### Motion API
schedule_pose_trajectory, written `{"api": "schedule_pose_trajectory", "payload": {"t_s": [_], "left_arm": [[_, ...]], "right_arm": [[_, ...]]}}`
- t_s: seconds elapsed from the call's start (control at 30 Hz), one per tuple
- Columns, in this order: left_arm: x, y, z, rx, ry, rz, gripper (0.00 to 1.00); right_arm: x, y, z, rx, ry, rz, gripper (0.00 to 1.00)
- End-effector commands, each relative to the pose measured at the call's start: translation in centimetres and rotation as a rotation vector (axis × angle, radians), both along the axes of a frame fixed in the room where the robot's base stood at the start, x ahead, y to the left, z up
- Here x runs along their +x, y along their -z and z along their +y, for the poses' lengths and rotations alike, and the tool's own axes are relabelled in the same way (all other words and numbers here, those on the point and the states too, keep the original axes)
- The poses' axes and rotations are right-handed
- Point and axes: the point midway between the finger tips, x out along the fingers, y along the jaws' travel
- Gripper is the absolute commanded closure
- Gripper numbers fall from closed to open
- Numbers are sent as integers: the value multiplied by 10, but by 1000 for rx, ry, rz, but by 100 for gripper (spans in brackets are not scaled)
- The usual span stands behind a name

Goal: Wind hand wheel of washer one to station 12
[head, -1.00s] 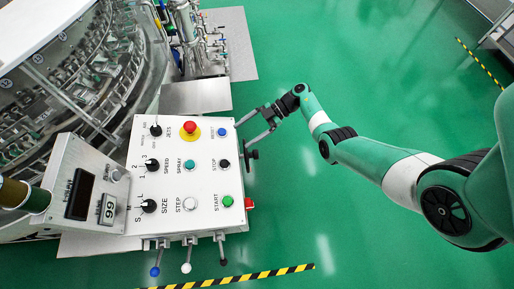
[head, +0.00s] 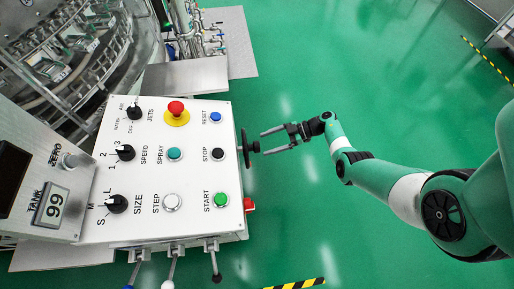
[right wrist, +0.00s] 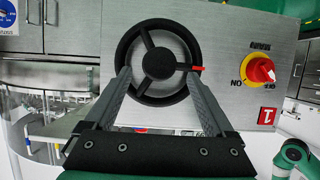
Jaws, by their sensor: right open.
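The black hand wheel (head: 246,148) of the washer sticks out from the right side of the control box and shows edge-on in the head view. In the right wrist view the wheel (right wrist: 158,62) faces me, with a dark hub, spokes and a red pointer (right wrist: 188,68) at its right. My right gripper (head: 263,143) is open and empty, its fingers pointing left at the wheel. In the right wrist view its fingertips (right wrist: 158,73) overlap the wheel's lower left and lower right; contact cannot be told. My left gripper is not in view. No station number is readable.
A red plate marked 1 (right wrist: 267,116) and a red-and-yellow switch (right wrist: 261,72) sit right of the wheel. The box top carries an emergency stop (head: 176,110), several buttons and knobs. Levers (head: 171,266) stick out in front. A display (head: 53,205) reads 99. Green floor is clear at right.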

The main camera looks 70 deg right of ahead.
Motion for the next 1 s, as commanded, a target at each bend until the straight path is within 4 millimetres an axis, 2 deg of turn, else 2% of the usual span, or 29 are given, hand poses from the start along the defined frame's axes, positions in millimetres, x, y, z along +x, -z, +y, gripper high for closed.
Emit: {"api": "schedule_pose_trajectory", "payload": {"t_s": [0.03, 0.2, 0.33, 0.57, 0.67, 1.0], "left_arm": [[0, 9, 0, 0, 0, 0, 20], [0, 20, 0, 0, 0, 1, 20], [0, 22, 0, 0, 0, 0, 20], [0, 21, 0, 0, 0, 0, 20], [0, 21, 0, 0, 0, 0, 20], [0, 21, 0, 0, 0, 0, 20]], "right_arm": [[9, 9, 6, -2, -4, -1, 12], [32, 19, 19, -1, -2, -1, 12], [39, 20, 24, -1, 0, 0, 12], [40, 19, 24, -1, 1, -1, 12], [40, 19, 24, -1, 1, -1, 26], [40, 19, 24, -1, 1, -2, 87]]}}
